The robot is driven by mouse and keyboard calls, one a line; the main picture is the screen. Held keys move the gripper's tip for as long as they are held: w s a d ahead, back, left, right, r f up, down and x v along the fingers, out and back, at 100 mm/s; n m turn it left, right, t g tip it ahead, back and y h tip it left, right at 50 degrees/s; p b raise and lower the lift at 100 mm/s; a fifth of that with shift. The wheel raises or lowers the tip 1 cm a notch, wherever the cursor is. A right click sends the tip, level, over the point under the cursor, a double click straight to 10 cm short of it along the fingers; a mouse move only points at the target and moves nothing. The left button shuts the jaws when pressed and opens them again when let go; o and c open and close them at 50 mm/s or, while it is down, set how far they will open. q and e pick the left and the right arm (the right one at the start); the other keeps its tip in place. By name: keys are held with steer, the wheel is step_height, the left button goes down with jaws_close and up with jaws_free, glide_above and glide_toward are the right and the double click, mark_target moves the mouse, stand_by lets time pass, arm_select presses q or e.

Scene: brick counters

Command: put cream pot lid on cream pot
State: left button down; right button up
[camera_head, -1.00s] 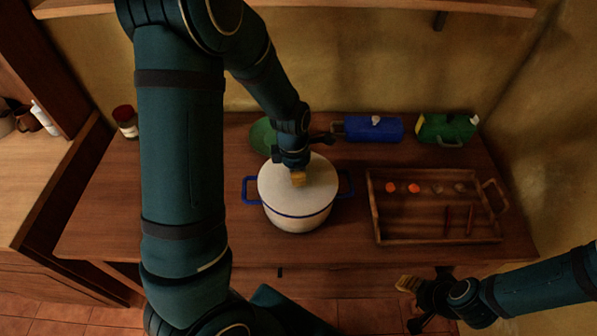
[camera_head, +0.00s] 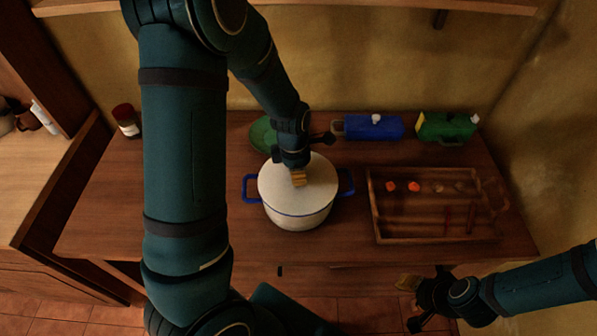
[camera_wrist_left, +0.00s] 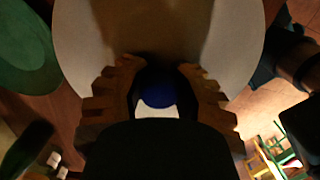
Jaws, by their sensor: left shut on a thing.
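The cream pot (camera_head: 300,216) with blue side handles stands upright on the wooden counter. The cream pot lid (camera_head: 318,180) lies over its top and looks level, flush with the rim as far as I can see. My left gripper (camera_head: 299,179) is over the middle of the lid, pointing down. In the left wrist view my left gripper (camera_wrist_left: 160,85) is shut on the lid's blue knob (camera_wrist_left: 157,88), between its ridged fingers; the lid (camera_wrist_left: 82,35) spreads beyond. My right gripper (camera_head: 408,300) is off the counter's front edge at lower right, away from the pot; its finger gap is unclear.
A wooden tray (camera_head: 395,239) with small orange and dark items is right of the pot. A green round lid or dish (camera_head: 263,136), a blue container (camera_head: 374,127) and a green container (camera_head: 446,128) stand behind. A jar (camera_head: 126,121) is at back left. The counter left of the pot is clear.

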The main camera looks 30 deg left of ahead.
stand_by(0.3)
arm_select(q)
steer(key=shift+f, duration=0.1)
steer(key=shift+c, duration=0.7)
jaws_free()
steer(key=shift+r+p, duration=2.85)
steer(key=shift+r, duration=0.7)
